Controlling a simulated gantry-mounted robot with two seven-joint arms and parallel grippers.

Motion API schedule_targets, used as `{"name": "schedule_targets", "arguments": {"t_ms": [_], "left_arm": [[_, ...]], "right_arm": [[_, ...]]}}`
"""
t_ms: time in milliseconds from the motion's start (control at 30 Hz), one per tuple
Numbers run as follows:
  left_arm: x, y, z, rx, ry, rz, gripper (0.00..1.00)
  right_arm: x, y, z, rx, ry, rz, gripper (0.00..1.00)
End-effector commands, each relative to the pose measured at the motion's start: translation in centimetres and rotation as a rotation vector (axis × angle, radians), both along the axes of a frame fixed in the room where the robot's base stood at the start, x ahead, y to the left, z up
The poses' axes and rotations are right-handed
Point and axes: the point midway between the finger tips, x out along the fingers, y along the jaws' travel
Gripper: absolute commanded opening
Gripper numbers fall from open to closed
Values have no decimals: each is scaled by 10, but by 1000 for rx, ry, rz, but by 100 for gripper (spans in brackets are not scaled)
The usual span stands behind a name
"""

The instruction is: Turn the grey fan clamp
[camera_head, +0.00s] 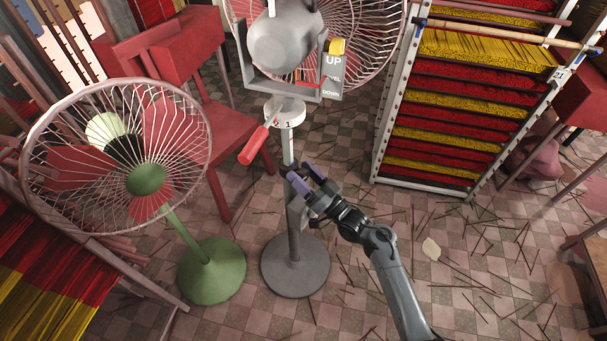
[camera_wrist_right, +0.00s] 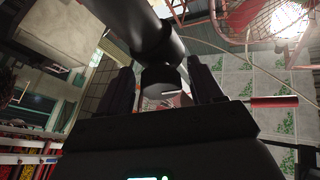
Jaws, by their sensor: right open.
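The grey fan (camera_head: 285,40) stands upright on a grey column with a round base (camera_head: 295,265). A white collar (camera_head: 284,112) marked 1 sits high on the column, with a red-handled lever (camera_head: 253,147) slanting down to the left. My right gripper (camera_head: 307,178) is at the column, below the collar and lever, its fingers open. In the right wrist view, a short dark round knob (camera_wrist_right: 160,82) with a pale line, which looks like the clamp, sits between the open fingers beside the thick column (camera_wrist_right: 150,35). I cannot tell whether the fingers touch it. My left gripper is not in view.
A green fan (camera_head: 146,180) stands left of the grey one. A red chair (camera_head: 215,130) is behind. A rack of red and yellow incense (camera_head: 450,100) stands right. A sign (camera_head: 332,77) reads UP, LEVEL, DOWN. Sticks litter the tiled floor (camera_head: 450,270).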

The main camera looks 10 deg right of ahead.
Motion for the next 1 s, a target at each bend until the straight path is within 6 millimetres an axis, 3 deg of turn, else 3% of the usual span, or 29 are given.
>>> {"name": "schedule_targets", "arguments": {"t_ms": [267, 700, 1000], "left_arm": [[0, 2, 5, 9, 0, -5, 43], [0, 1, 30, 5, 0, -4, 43], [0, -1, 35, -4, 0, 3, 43]], "right_arm": [[-7, -7, -2, 0, -1, -2, 66], [-56, -51, -27, -2, 1, -1, 66], [-74, -66, -38, -1, 1, 0, 66]]}}
